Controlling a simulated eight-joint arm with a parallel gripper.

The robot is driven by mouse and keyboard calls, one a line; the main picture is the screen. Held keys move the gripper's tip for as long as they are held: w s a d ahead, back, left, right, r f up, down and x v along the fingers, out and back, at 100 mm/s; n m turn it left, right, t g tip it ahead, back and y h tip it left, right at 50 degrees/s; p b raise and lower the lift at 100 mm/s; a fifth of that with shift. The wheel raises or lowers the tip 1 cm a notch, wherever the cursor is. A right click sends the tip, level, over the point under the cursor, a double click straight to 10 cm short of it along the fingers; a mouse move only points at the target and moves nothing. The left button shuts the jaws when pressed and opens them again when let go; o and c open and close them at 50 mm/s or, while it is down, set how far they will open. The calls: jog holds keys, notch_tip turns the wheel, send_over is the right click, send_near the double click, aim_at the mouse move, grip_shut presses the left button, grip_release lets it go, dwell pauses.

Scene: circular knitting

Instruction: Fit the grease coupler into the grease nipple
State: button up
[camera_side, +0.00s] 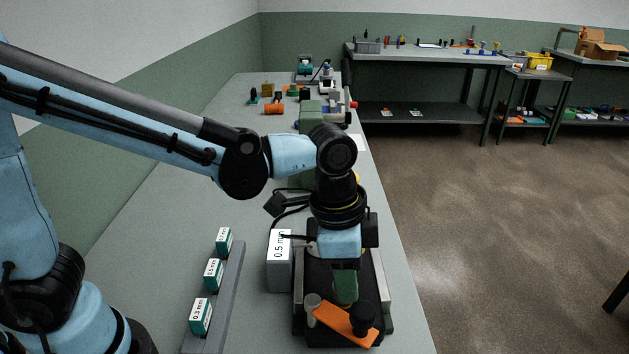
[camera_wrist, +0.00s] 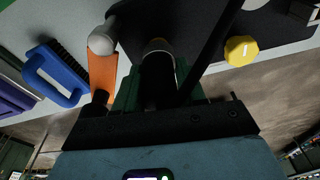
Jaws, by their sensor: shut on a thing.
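My gripper (camera_side: 343,272) points down over a black machine base (camera_side: 312,270) near the front of the bench. In the wrist view my gripper (camera_wrist: 158,90) is shut on a dark cylindrical part, seemingly the grease coupler (camera_wrist: 157,78), with a pale round end (camera_wrist: 157,47). A green block (camera_side: 346,287) shows just below the gripper, and green also shows beside the dark part in the wrist view (camera_wrist: 128,92). I cannot make out the grease nipple; it is either hidden or too small. Whether the coupler touches anything is not clear.
An orange lever (camera_side: 340,320) with a grey post (camera_side: 312,303) crosses the front. A grey "0.5 mm" block (camera_side: 279,262) and a rack (camera_side: 230,290) of small labelled boxes stand left. A yellow knob (camera_wrist: 240,50) and blue brush (camera_wrist: 55,72) show in the wrist view.

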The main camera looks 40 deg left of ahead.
jog(key=shift+f, duration=0.7)
jog(key=o, duration=1.2)
jog(key=r, duration=0.4)
jog(key=a+r, duration=0.1)
jog(key=r, duration=0.3)
jog(key=s+r, duration=0.1)
jog(key=r, duration=0.3)
jog(key=shift+a, duration=0.25)
jog(key=a+f+n+t, duration=0.2)
jog(key=a+n, duration=0.1)
jog(key=a, duration=0.2)
jog(key=s+a+f+n+t+y, duration=0.1)
jog(key=a+f+n+t, duration=0.1)
jog(key=a, duration=0.4)
jog(key=s+a+f+n+t, duration=0.1)
jog(key=a+f+n+t, duration=0.1)
jog(key=a+n, duration=0.3)
jog(key=shift+s+a+f+n, duration=0.2)
jog(key=shift+a+f+n, duration=0.1)
jog(key=shift+a+f, duration=0.45)
